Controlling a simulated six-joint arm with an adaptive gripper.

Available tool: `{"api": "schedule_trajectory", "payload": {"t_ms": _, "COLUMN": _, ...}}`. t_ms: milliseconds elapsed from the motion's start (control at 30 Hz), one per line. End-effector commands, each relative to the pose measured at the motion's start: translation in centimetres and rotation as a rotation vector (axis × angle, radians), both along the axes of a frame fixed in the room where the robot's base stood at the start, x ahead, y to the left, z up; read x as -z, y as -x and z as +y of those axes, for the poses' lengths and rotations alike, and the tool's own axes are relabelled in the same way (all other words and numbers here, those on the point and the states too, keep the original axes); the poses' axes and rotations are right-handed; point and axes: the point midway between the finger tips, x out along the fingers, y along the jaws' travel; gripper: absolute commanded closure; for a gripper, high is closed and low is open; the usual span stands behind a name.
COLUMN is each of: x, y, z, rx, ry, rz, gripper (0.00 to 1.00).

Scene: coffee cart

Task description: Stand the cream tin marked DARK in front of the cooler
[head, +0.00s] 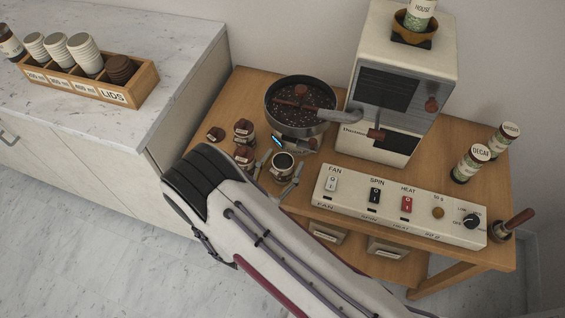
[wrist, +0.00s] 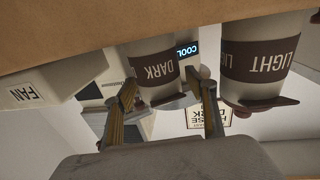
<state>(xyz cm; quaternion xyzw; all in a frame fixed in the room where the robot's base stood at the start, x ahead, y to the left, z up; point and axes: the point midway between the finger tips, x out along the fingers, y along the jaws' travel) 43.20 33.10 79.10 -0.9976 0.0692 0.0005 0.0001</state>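The cream tin marked DARK (wrist: 156,70) stands between the fingers of my gripper (wrist: 163,92) in the wrist view, where it appears upside down with a brown label band. In the head view the tin between the fingers (head: 283,164) shows a pale rim and dark top. Both fingers of my gripper (head: 280,174) flank it closely; whether they press on it is unclear. The cooler, a round dark pan of beans (head: 288,116), lies just behind it. A lit COOL sign (wrist: 186,48) shows beyond the tin.
A cream tin marked LIGHT (wrist: 258,65) is beside the DARK tin. Brown-lidded tins (head: 244,157) stand left of my gripper. The FAN, SPIN and HEAT panel (head: 340,209) is close on the right. The roaster (head: 410,60) and DECAF tin (head: 471,163) stand farther right.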

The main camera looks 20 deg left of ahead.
Motion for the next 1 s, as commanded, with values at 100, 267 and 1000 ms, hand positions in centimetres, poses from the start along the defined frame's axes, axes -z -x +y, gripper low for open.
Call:
{"api": "schedule_trajectory", "payload": {"t_ms": 100, "x": 0.0, "y": 0.0, "z": 0.0, "rx": 0.0, "ry": 0.0, "rz": 0.0, "gripper": 0.44}}
{"api": "schedule_trajectory", "payload": {"t_ms": 267, "x": -0.1, "y": 0.0, "z": 0.0, "rx": 0.0, "ry": 0.0, "rz": 0.0, "gripper": 0.44}}
{"api": "schedule_trajectory", "payload": {"t_ms": 1000, "x": -0.3, "y": 5.5, "z": 0.9, "rx": -0.002, "ry": 0.001, "rz": -0.001, "gripper": 0.44}}
